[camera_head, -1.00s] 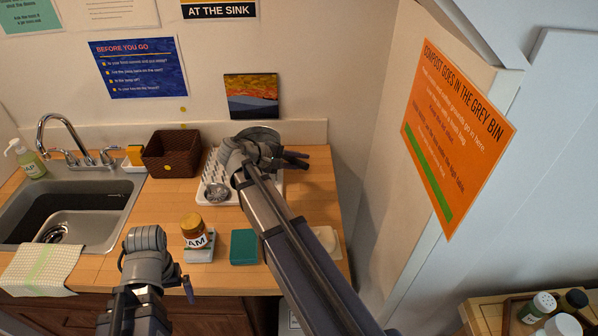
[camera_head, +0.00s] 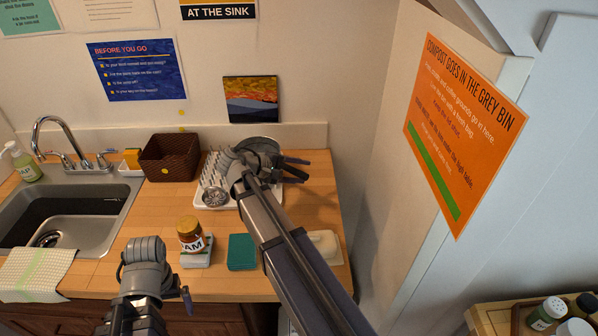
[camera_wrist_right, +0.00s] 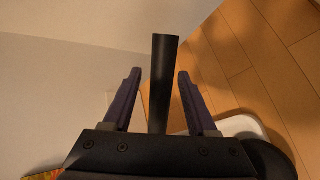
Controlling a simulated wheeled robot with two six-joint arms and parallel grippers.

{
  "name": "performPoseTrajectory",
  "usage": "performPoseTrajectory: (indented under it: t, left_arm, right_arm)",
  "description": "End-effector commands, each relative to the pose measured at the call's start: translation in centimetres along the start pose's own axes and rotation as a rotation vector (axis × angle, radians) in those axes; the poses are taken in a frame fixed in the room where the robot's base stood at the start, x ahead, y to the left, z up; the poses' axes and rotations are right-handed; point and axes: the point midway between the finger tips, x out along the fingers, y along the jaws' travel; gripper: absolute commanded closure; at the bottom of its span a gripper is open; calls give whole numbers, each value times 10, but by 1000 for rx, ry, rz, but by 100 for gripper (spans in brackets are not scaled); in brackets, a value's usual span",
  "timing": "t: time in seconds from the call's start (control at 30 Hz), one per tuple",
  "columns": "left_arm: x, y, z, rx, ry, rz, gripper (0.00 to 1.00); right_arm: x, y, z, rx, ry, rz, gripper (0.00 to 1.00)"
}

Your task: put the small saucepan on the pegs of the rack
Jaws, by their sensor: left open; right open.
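The small saucepan (camera_head: 262,145) shows as a grey round shape at the back right of the white peg rack (camera_head: 275,200), partly hidden by my right arm. My right gripper (camera_head: 294,168) is open beside it. In the right wrist view, a dark straight handle (camera_wrist_right: 163,80) stands between the two open fingers, with a gap on each side. I cannot tell whether the pan rests on the pegs. My left gripper (camera_head: 186,300) is open and empty, low at the counter's front edge; its fingers are only partly visible.
A small metal strainer-like item (camera_head: 214,196) sits on the rack's left front. A brown basket (camera_head: 168,157) stands left of the rack, by the sink (camera_head: 110,200). The wall is close on the right.

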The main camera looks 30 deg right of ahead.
Motion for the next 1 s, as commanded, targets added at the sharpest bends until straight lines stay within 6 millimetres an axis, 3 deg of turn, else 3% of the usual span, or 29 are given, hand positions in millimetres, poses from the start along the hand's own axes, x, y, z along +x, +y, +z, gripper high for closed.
performPoseTrajectory:
  t: [0.27, 0.7, 1.0]
  left_arm:
    - [-8, -1, 0, 0, 0, 0, 0]
    - [-51, -5, 3, 0, 0, 0, 0]
    - [-62, -6, 4, 1, 0, 0, 0]
  right_arm:
    - [-9, 4, 1, -1, 2, 0, 42]
    - [-95, 6, 1, -2, 2, 1, 42]
    - [-120, 3, 0, 0, 1, 0, 42]
